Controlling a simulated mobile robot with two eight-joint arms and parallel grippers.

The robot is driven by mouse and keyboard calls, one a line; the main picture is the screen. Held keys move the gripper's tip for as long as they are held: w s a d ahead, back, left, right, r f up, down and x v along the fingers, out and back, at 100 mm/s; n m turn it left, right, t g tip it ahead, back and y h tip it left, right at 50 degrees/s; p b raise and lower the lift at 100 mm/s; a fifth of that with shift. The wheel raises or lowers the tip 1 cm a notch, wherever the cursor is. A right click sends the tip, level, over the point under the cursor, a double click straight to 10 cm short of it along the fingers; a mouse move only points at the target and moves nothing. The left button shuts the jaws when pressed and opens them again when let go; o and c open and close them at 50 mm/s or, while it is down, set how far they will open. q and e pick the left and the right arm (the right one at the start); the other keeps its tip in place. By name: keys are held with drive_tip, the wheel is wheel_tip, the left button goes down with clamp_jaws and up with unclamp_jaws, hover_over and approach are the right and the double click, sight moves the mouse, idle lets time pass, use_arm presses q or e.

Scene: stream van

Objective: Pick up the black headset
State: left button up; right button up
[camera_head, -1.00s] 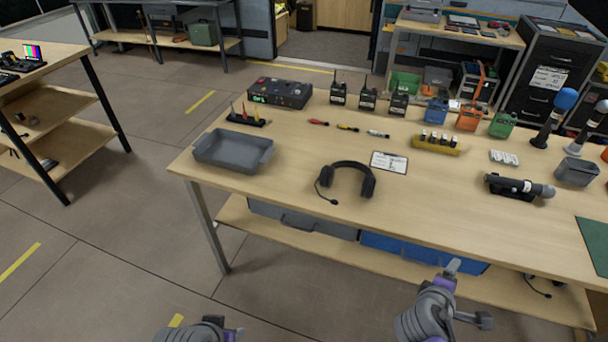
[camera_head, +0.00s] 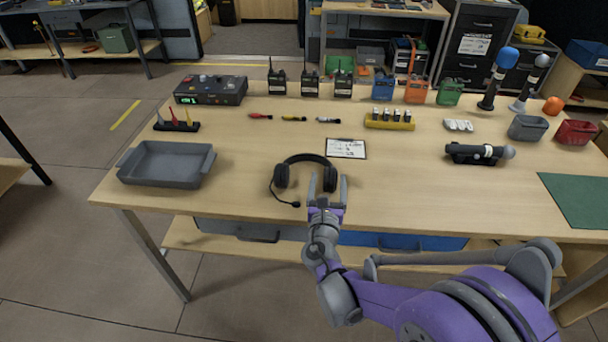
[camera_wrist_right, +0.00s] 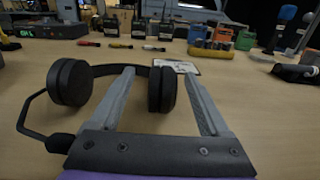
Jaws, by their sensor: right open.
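The black headset (camera_head: 305,161) lies on the wooden table near its front edge, with its boom microphone reaching to the front left. My right gripper (camera_head: 327,186) is open at the headset's right ear cup. In the right wrist view the headset (camera_wrist_right: 70,83) shows ahead, and its right ear cup stands between the two open fingers of my right gripper (camera_wrist_right: 160,85). I cannot tell whether either finger touches the cup. My left gripper does not show.
A grey tray (camera_head: 165,182) stands left of the headset, and a clipboard (camera_head: 346,148) lies behind it. A microphone in a holder (camera_head: 478,153) is to the right. The table between headset and microphone is clear.

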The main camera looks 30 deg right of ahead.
sight(331, 168)
drive_tip(key=x, duration=0.5)
drive_tip(key=shift+w+d+f, duration=0.15)
drive_tip(key=shift+d, duration=0.15)
clamp_jaws()
